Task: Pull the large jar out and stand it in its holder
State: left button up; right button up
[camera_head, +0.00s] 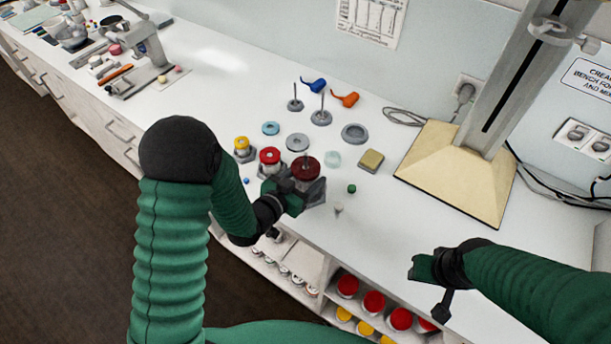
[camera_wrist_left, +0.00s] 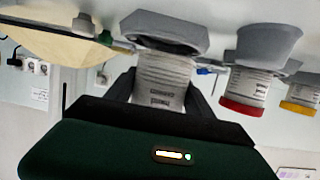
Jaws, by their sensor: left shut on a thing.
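The large jar, with a dark red lid (camera_head: 306,168), is upright at the front of the bench. Its white printed label (camera_wrist_left: 162,85) shows between my fingers in the left wrist view, where the picture is upside down. My left gripper (camera_head: 291,196) is shut on the jar; in the left wrist view its fingers (camera_wrist_left: 160,95) sit on both sides of it. A grey holder (camera_head: 314,192) is at the jar's base, also seen in the left wrist view (camera_wrist_left: 165,28); I cannot tell whether the jar is fully seated. My right gripper (camera_head: 428,289) is open and empty.
A red-lidded jar (camera_head: 270,156) and a yellow-lidded jar (camera_head: 242,144) stand in grey holders to the left. Behind are grey rings (camera_head: 354,132), a sponge-like block (camera_head: 371,160) and small stands. A shelf below holds several red-lidded jars (camera_head: 373,302). A beige-based column (camera_head: 455,170) stands right.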

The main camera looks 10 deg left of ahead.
pick_arm(q)
jog(key=shift+d+f, duration=0.1)
jog(key=shift+d, duration=0.15)
pick_arm(e)
jog(key=shift+d+f, duration=0.15)
jog(key=shift+d, duration=0.05)
pick_arm(q)
jog(key=shift+a+f+b, duration=0.1)
jog(key=shift+f+b, duration=0.35)
jog(key=shift+b, duration=0.05)
pick_arm(e)
jog(key=shift+a+f, duration=0.1)
jog(key=shift+f, duration=0.3)
pick_arm(q)
jog(key=shift+f+b, duration=0.45)
jog(key=shift+f, duration=0.05)
pick_arm(e)
jog(key=shift+f, duration=0.45)
pick_arm(q)
jog(key=o, duration=1.6)
jog(key=shift+o, duration=0.2)
jog(key=shift+r, duration=0.1)
pick_arm(e)
jog(key=shift+r, duration=0.1)
pick_arm(q)
jog(key=shift+o, duration=1.4)
